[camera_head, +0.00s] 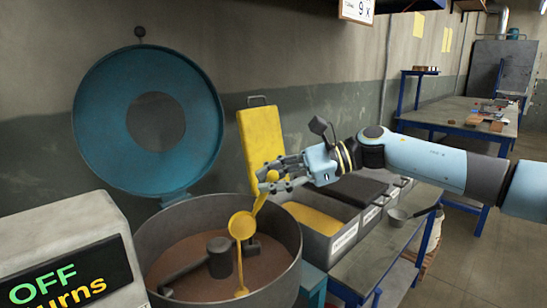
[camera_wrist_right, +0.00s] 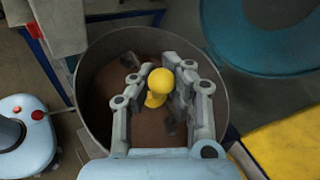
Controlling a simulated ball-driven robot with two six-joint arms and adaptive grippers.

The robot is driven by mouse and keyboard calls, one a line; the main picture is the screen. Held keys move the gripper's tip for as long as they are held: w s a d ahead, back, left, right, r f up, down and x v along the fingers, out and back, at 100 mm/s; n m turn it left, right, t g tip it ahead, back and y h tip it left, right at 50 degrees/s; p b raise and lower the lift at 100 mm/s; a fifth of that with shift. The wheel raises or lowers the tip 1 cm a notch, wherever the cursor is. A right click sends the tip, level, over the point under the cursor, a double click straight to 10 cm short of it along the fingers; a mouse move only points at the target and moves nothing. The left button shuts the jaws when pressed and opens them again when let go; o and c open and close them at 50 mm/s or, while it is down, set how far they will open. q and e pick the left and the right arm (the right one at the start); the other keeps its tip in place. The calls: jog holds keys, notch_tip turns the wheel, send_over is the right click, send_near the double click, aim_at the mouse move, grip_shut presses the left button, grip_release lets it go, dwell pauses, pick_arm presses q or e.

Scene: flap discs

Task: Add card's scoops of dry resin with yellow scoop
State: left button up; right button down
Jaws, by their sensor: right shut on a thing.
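My right gripper (camera_head: 278,180) is shut on the handle of the yellow scoop (camera_head: 242,226), above the mixing drum (camera_head: 285,232). The scoop's bowl hangs tilted, and a thin yellow stream (camera_head: 239,268) runs down from it to a small yellow patch on the brown material (camera_head: 195,258). A bin (camera_head: 345,240) holding yellow material (camera_head: 313,218) stands right of the drum. A card (camera_head: 357,10) reading "9 x" is cut off at the top. My left gripper is out of view.
The drum's round blue lid (camera_head: 95,110) stands raised behind it. A mixing arm (camera_head: 218,258) sits inside. A yellow lid (camera_head: 262,142) is up behind the bin. A grey scoop (camera_head: 398,214) lies right of the bins. A control box (camera_head: 60,250) reading "OFF" is front left.

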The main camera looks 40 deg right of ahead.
jog(key=s+a+f+n+t+h+p, duration=0.2)
jog(key=s+a+n+h, duration=0.3)
jog(key=a, duration=0.5)
jog(key=shift+s+f+n+t, duration=0.5)
jog(key=shift+s+f+n, duration=0.35)
jog(key=shift+n, duration=0.35)
jog(key=shift+r, duration=0.1)
